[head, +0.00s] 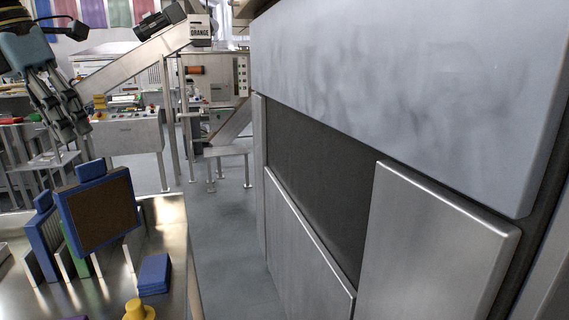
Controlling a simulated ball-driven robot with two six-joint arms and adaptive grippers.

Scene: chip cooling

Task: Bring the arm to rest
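My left gripper (73,133) hangs at the upper left, its two dark fingers pointing down and slightly right. The fingers look a little apart, and nothing shows between them. It is above and beyond a blue-framed panel with a brown face (101,210), and it does not appear to touch anything. My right gripper is not in view.
A metal table (165,222) at lower left holds upright blue and green pieces in a rack, a blue block (154,273) and a yellow knob-like piece (138,310). A large metal cabinet (400,90) fills the right. Grey floor (215,215) lies clear between them. Machinery stands behind.

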